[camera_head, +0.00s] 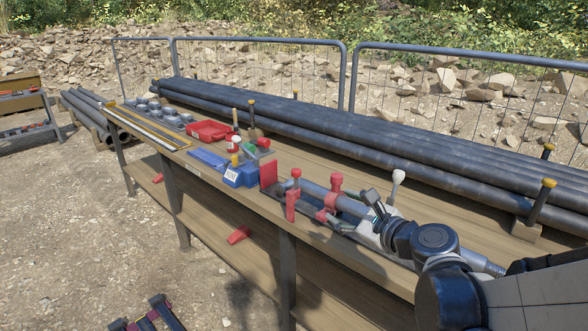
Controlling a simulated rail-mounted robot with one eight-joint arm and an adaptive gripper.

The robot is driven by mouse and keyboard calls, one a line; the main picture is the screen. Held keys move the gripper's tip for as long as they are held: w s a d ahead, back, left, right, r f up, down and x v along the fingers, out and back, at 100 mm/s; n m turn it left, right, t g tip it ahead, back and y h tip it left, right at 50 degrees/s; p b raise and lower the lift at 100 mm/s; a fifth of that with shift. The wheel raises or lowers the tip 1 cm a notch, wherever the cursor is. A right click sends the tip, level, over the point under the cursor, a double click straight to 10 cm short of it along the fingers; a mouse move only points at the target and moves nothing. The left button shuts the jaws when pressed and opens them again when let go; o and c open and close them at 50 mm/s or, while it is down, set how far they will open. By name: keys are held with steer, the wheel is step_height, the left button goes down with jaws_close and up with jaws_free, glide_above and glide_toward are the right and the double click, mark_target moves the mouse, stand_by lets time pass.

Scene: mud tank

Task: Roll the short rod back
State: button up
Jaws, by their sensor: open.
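A grey metal rod (314,189) lies lengthwise on a low holder on the bench. Its left part passes by a red clamp (331,198). A grey rod piece (484,263) also shows right of my wrist; I cannot tell if it is the same rod, as my arm hides the stretch between. My gripper (371,203) is open, its fingers at the rod just right of the red clamp. I cannot tell whether the fingers touch the rod.
A red upright plate (268,173), a blue box (240,176) and a red tray (208,131) stand left along the wooden bench (350,258). A white-knobbed lever (397,184) rises close behind my gripper. Long dark pipes (330,133) lie along the back.

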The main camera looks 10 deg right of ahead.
mark_target(340, 182)
steer(key=w+d+f+m+t+h+b, duration=0.2)
steer(key=w+d+m+t, duration=0.15)
steer(key=d+m, duration=0.4)
steer(key=shift+m, duration=0.95)
steer(key=x, duration=0.4)
steer(key=a+b+x, duration=0.1)
steer(key=x, duration=0.9)
steer(key=shift+s+a+f+b, duration=0.15)
steer(key=shift+a+f+b, duration=0.1)
steer(key=shift+a+b, duration=0.1)
jaws_close()
